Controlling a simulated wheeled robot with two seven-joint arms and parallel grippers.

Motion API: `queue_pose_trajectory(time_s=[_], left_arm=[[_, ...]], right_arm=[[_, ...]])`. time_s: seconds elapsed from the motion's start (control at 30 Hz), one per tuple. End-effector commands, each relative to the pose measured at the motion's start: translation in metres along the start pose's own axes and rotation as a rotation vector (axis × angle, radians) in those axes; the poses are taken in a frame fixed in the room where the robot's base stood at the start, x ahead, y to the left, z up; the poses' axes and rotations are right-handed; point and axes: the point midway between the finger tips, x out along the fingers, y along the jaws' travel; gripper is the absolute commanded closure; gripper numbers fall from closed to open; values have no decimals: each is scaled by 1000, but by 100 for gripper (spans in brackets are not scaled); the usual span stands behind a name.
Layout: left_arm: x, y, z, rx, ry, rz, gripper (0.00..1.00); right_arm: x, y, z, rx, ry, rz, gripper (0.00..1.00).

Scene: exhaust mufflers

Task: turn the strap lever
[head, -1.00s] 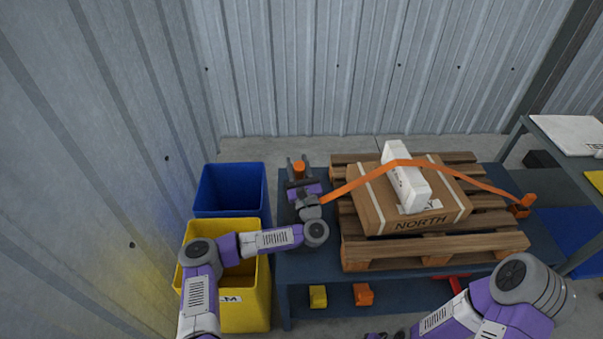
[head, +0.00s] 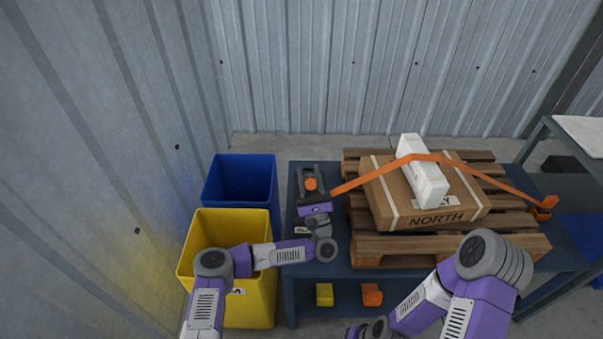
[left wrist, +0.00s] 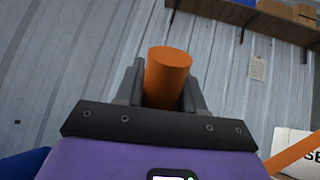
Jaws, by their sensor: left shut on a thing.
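An orange strap (head: 380,172) runs over a white long box (head: 423,180) and a brown carton (head: 385,195) marked NORTH on a wooden pallet (head: 400,250). My left gripper (head: 311,180) is at the strap's left end, left of the pallet. It is shut on the orange lever (head: 311,184), whose round orange end stands between the two fingers in the left wrist view (left wrist: 168,75). The lever's base is hidden by the gripper. An orange fitting (head: 543,208) holds the strap's right end. My right arm is at the lower right; its gripper cannot be made out.
The pallet rests on a dark blue table (head: 340,262). A blue bin (head: 242,185) and a yellow bin (head: 205,240) stand left of it. A yellow block (head: 324,294) and an orange block (head: 372,295) lie on the lower shelf. A corrugated wall is behind.

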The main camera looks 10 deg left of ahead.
Motion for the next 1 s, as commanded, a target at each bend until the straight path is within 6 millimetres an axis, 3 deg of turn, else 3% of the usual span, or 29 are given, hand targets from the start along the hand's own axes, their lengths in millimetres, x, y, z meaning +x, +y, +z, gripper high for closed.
queue_pose_trajectory(time_s=[0.33,0.37,0.47,0.77,0.9,1.0], left_arm=[[1,0,1,-1,-3,-1,100],[1,0,1,-1,-3,-1,57],[1,0,0,-1,-3,-1,42],[-1,0,0,0,-1,-1,41],[-12,0,1,-1,1,-1,41],[-24,-4,14,-5,-1,-3,41]], right_arm=[[0,0,0,0,0,0,43],[0,0,0,0,0,0,43],[0,0,0,0,0,0,43],[0,0,0,0,0,0,43],[-4,-2,0,0,0,0,43],[-8,-3,0,0,0,0,43]])
